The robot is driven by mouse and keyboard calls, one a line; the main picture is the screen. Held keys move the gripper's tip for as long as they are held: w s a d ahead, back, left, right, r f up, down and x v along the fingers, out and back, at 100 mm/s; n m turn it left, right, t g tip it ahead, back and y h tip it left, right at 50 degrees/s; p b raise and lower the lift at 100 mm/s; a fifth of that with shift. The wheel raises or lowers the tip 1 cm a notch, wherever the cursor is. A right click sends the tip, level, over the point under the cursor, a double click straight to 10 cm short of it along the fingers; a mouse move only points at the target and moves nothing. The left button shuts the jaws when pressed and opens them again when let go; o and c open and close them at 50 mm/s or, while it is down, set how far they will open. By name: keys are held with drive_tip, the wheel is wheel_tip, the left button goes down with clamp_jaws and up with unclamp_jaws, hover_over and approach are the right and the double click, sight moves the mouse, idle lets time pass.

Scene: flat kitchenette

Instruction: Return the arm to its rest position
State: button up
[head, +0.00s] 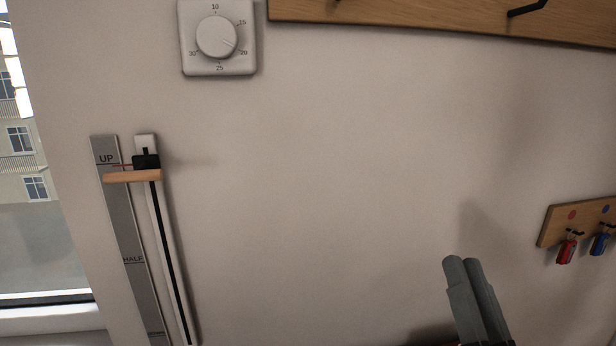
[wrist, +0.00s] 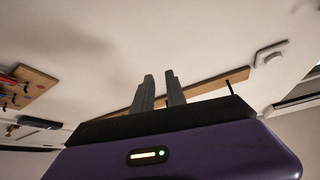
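My gripper (head: 464,260) is at the lower right of the head view, with two grey fingers pointing up in front of the bare wall. In the head view the fingers overlap side by side. In the wrist view, a narrow gap shows between the fingertips (wrist: 160,74), with nothing held in it. The gripper is open by a small amount and touches nothing that I can see. Most of my arm is out of the head view, so its overall pose cannot be told.
A slider (head: 132,176) with an UP/HALF scale (head: 112,200) is on the left wall, its handle near UP. A thermostat dial (head: 217,37) and wooden hook rail (head: 440,18) are above. A key board (head: 553,226) is at right. The wall between is clear.

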drive_tip(key=s+d+f+n+g, duration=0.1)
drive_tip(key=s+f+g, duration=0.8)
drive_tip(key=s+f, duration=1.8)
drive_tip(key=s+n, duration=0.2)
drive_tip(key=s, duration=0.1)
drive_tip(key=shift+s+d+f+n, duration=0.2)
drive_tip(key=shift+s+n, duration=0.1)
drive_tip(key=shift+n, duration=0.1)
drive_tip(key=shift+a, duration=0.1)
